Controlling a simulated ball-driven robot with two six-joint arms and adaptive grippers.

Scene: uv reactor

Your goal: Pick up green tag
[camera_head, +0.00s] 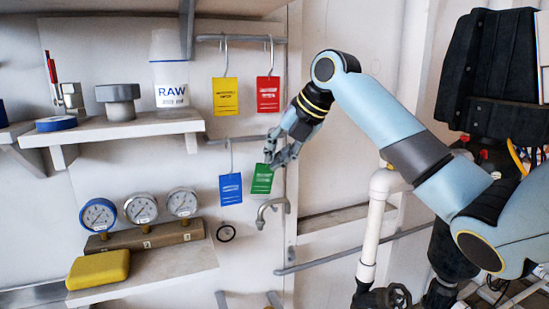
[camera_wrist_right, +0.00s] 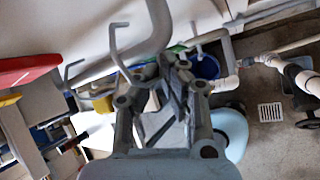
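The green tag (camera_head: 262,180) hangs in the lower row on the wall, right of the blue tag (camera_head: 230,189). My right gripper (camera_head: 272,158) is at its top edge, with the fingers overlapping the hanger area. My left gripper is not in view.
A yellow tag (camera_head: 225,97) and a red tag (camera_head: 268,94) hang from the rail above. A grey curved hook or spout (camera_head: 271,208) is just below the green tag. Shelves with gauges (camera_head: 141,208) and a yellow block (camera_head: 98,270) are left. A white pipe (camera_head: 374,225) stands right.

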